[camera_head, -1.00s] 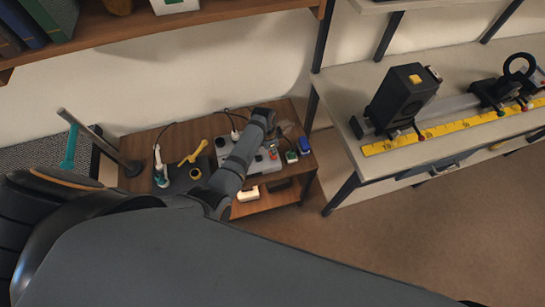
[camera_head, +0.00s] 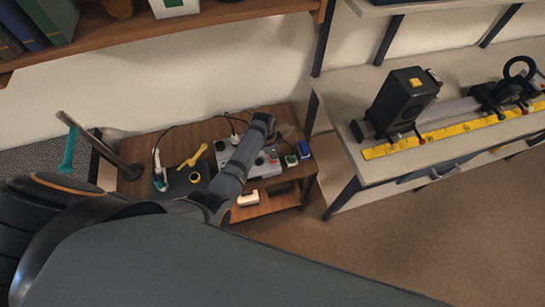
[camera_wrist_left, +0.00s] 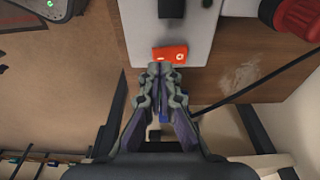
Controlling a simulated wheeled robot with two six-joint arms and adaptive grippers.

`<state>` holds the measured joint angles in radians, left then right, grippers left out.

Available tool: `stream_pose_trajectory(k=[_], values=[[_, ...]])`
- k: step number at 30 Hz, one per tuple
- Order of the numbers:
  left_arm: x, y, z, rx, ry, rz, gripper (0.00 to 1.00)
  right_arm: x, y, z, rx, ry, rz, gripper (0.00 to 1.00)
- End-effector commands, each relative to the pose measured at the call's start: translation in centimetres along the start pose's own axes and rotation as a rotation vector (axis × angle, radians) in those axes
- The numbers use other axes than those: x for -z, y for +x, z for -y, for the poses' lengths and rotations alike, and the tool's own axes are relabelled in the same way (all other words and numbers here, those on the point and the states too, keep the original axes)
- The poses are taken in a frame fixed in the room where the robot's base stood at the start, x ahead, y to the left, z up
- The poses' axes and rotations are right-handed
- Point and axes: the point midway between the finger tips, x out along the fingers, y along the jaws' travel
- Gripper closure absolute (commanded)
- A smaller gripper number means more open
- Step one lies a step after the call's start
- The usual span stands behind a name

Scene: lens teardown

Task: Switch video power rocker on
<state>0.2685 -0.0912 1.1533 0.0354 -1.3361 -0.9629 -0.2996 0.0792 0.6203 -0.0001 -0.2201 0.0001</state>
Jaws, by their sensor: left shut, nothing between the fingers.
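The rocker (camera_wrist_left: 170,53) is a small orange-red switch with white marks, set near the end of a light grey box (camera_wrist_left: 140,30) in the left wrist view. My left gripper (camera_wrist_left: 160,68) is shut and empty, its tips right at the rocker's near edge. I cannot tell whether they touch it or which way it is tipped. In the head view the grey box (camera_head: 267,169) sits on a brown wooden table, partly hidden by my left arm. My right gripper is not in view.
A large red knob (camera_wrist_left: 295,15) stands near the rocker. On the wooden table (camera_head: 143,146) are a yellow tool (camera_head: 193,157), cables, and green and blue items (camera_head: 304,148). A bench with a black device (camera_head: 402,99) stands at the right. Open floor lies in front.

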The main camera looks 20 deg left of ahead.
Motion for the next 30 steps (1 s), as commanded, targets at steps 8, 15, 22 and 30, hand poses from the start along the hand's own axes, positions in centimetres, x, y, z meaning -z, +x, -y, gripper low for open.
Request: stream_pose_trajectory(k=[8,15,22,30], values=[[0.00,0.00,0.00,0.000,0.000,0.000,1.00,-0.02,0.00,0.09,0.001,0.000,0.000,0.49],[-0.01,0.06,0.00,0.000,0.000,0.000,1.00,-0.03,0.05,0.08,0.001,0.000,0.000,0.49],[-0.06,0.40,-0.01,0.000,0.000,0.000,1.00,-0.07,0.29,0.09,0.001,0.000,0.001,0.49],[-0.13,0.80,-0.01,-0.001,0.000,0.000,1.00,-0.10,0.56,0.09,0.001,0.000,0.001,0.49]])
